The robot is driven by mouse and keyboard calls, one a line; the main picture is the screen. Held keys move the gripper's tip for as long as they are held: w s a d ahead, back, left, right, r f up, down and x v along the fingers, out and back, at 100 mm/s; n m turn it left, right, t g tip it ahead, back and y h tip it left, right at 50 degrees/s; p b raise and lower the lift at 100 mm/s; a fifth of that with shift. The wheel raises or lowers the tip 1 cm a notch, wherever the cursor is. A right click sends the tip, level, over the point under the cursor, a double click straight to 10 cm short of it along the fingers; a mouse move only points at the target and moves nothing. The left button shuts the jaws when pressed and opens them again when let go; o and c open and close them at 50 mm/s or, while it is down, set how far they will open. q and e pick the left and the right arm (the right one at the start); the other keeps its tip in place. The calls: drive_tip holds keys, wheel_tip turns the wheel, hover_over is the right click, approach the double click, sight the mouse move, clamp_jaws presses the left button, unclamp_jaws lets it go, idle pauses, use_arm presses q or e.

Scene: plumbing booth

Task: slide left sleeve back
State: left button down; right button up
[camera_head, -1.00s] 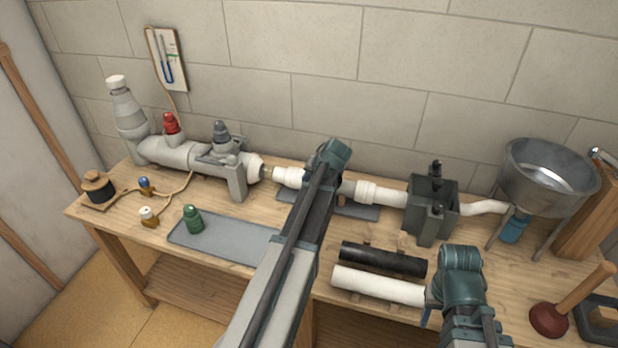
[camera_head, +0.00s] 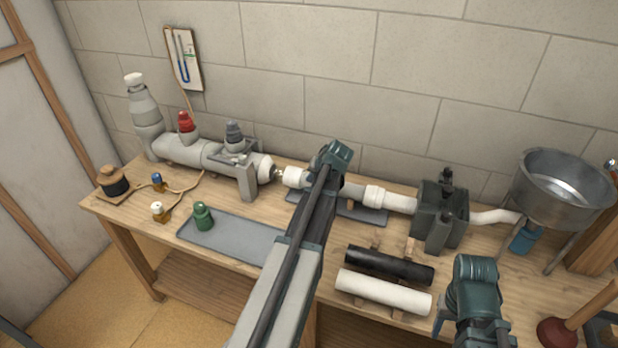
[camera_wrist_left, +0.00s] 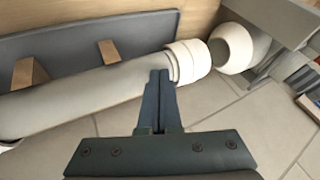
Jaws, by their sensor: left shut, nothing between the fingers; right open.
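The left sleeve (camera_head: 295,177), a white collar, sits at the left end of the middle pipe, next to a gap before the grey fitting (camera_head: 262,166). In the left wrist view the sleeve (camera_wrist_left: 188,62) is around the pale pipe (camera_wrist_left: 85,98), with the fitting (camera_wrist_left: 232,47) apart from it. My left gripper (camera_wrist_left: 160,76) is shut and empty, its fingertips close beside the sleeve's edge; contact is unclear. In the head view my left arm hides its fingertips and part of the pipe. The right sleeve (camera_head: 375,195) is white. My right gripper (camera_head: 440,322) is open near the white loose pipe (camera_head: 383,292).
A dark clamp block (camera_head: 438,215) holds the pipe's right side. A metal funnel (camera_head: 565,190) stands at the right. A black pipe (camera_head: 388,265) lies in front. A green bottle (camera_head: 203,216) stands on a grey tray (camera_head: 240,240). The wall is close behind.

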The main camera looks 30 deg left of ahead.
use_arm(q)
drive_tip(key=p+v, duration=0.8)
drive_tip(key=v, duration=0.2)
drive_tip(key=shift+d, duration=0.4)
use_arm(e)
wheel_tip(320, 180, up, 8)
drive_tip(key=shift+d, duration=0.3)
use_arm(q)
drive_tip(key=shift+w, duration=0.1)
use_arm(e)
drive_tip(key=shift+w, duration=0.1)
use_arm(q)
drive_tip(key=s+d+f+m+g+h, duration=0.1)
drive_tip(key=s+d+m+h, duration=0.1)
drive_tip(key=s+d, duration=0.5)
drive_tip(key=s+d+f+m+g+h, duration=0.1)
drive_tip(key=s+d+m, duration=0.2)
drive_tip(key=d, duration=1.3)
drive_tip(key=s+d+f+m+g+h, duration=0.1)
drive_tip(key=s+d+f+m+h, duration=0.1)
drive_tip(key=s+d, duration=0.8)
drive_tip(key=shift+s+d+m+h, duration=0.3)
drive_tip(key=shift+d+m, duration=0.1)
drive_tip(key=shift+d, duration=0.45)
use_arm(e)
drive_tip(key=shift+a, duration=0.1)
